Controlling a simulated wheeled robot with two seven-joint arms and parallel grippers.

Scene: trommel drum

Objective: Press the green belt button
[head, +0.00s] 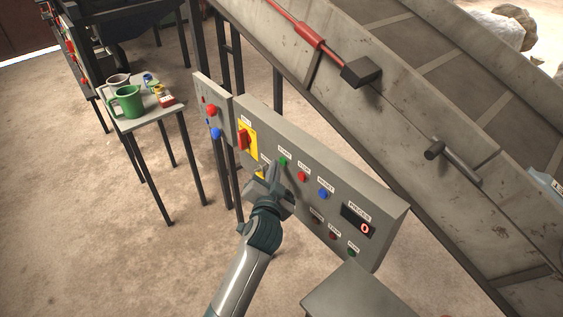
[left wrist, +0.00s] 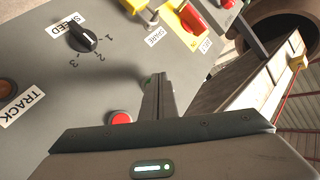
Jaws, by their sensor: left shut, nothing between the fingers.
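The grey control panel (head: 250,118) stands in front of the conveyor. A green button (head: 284,160) sits on its upper row, left of a red button (head: 302,176) and a blue button (head: 323,194). My left gripper (head: 275,168) is shut and empty, its fingertips close to the green button. My right gripper is out of view.
A yellow-backed red switch (head: 243,139) is left of the green button. A black speed knob (left wrist: 83,38) is on the panel. Another green light or button (head: 351,253) sits lower right. A small table (head: 150,113) with mugs stands at left. The inclined conveyor (head: 400,120) rises behind.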

